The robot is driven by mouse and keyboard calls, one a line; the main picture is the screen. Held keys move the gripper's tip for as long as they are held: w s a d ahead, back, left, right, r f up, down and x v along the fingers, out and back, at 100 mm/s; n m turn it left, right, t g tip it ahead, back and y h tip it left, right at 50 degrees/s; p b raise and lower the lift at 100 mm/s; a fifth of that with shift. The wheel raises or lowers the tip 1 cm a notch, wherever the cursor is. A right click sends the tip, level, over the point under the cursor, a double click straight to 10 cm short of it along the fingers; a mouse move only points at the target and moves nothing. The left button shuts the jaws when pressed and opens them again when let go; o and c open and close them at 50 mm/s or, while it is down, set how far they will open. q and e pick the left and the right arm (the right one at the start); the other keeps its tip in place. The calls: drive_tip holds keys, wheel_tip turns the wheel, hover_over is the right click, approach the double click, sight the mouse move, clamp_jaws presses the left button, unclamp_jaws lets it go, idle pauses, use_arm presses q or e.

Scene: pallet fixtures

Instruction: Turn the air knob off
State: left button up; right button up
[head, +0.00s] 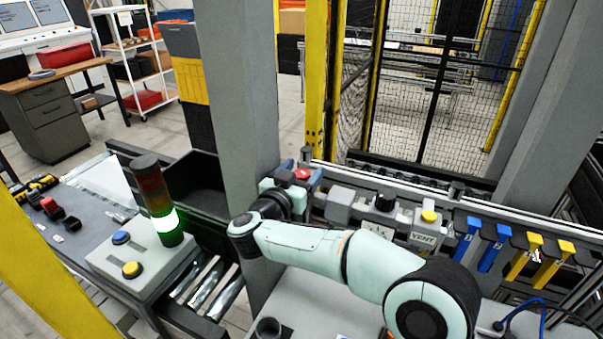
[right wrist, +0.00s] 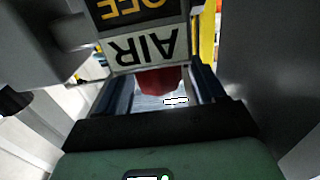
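The red air knob (head: 302,174) sits at the left end of the grey panel rail, beside the column, partly hidden by my right arm. In the head view the right gripper (head: 295,184) is at the knob, largely hidden. My left gripper is not in view.
Right along the rail are a black knob (head: 385,199), a yellow button over a VENT label (head: 428,216), and blue and yellow levers (head: 491,248). A grey column (head: 237,90) stands close left of my gripper. A lit green stack light (head: 167,226) stands further left.

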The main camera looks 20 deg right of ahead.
drive_tip(key=shift+f, duration=0.1)
drive_tip(key=shift+s+a, duration=0.1)
drive_tip(key=shift+a, duration=0.1)
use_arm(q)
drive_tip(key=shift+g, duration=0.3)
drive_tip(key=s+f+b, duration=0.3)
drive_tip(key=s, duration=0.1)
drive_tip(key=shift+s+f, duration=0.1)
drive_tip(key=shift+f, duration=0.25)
use_arm(e)
drive_tip(key=v, duration=1.3)
